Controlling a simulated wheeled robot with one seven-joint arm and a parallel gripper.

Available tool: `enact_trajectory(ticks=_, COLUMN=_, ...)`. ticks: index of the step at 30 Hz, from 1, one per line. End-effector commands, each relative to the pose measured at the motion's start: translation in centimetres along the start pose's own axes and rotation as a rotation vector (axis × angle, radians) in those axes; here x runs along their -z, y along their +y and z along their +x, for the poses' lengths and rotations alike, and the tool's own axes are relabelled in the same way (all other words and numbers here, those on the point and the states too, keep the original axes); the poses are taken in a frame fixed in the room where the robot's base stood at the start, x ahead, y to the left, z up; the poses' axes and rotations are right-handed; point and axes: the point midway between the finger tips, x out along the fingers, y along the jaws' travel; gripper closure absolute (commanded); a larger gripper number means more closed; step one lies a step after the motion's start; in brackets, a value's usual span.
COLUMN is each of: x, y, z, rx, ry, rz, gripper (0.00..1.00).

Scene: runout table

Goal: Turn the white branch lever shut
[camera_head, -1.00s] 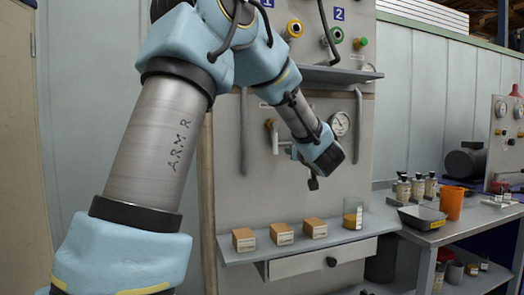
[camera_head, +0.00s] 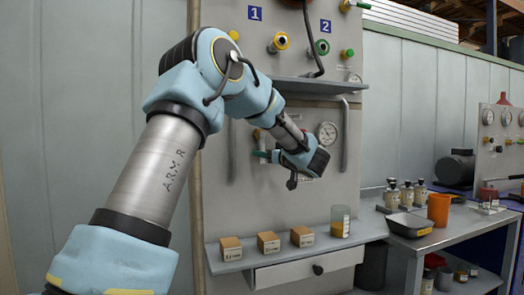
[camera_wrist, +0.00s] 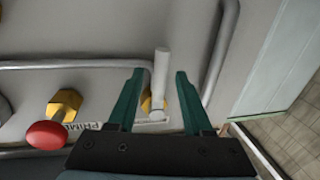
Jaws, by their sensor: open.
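The white branch lever (camera_wrist: 161,72) shows in the wrist view as a pale bar standing up in the picture from a brass fitting (camera_wrist: 147,103) on the grey panel. My gripper (camera_wrist: 160,74) is open, with one green finger on each side of the lever. Gaps show between the lever and both fingers in this view; how deep the lever sits between them I cannot tell. In the head view my wrist is in front of the panel, left of the round gauge (camera_head: 327,133), and the lever cannot be made out there.
A red knob (camera_wrist: 47,134) on a brass fitting (camera_wrist: 64,104) is left of the fingers. A grey pipe (camera_wrist: 222,52) runs close on the right, another (camera_wrist: 75,65) on the left. Below my wrist, a shelf (camera_head: 290,258) holds small boxes (camera_head: 268,243) and a beaker (camera_head: 340,221).

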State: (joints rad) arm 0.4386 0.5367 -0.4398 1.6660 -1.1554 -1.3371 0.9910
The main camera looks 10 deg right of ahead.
Motion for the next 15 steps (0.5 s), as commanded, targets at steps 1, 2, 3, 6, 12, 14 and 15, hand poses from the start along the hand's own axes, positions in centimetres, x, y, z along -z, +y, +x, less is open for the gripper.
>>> enact_trajectory(ticks=1, x=0.1, y=-0.1, z=0.6, rx=0.002, ry=0.000, rz=0.000, gripper=0.50)
enact_trajectory(ticks=2, x=0.1, y=-0.1, z=0.9, rx=0.001, ry=0.000, rz=0.000, gripper=0.50)
enact_trajectory(ticks=3, x=0.1, y=-0.1, z=1.2, rx=0.001, ry=0.000, rz=0.000, gripper=0.50)
enact_trajectory(ticks=6, x=0.0, y=0.0, z=1.6, rx=0.000, ry=0.000, rz=0.000, gripper=0.50)
enact_trajectory(ticks=12, x=0.0, y=0.0, z=1.7, rx=-0.001, ry=0.001, rz=0.000, gripper=0.50)
enact_trajectory(ticks=14, x=0.0, y=0.0, z=1.7, rx=-0.001, ry=0.001, rz=0.000, gripper=0.50)
enact_trajectory(ticks=15, x=0.0, y=0.0, z=1.7, rx=0.000, ry=0.001, rz=0.000, gripper=0.52)
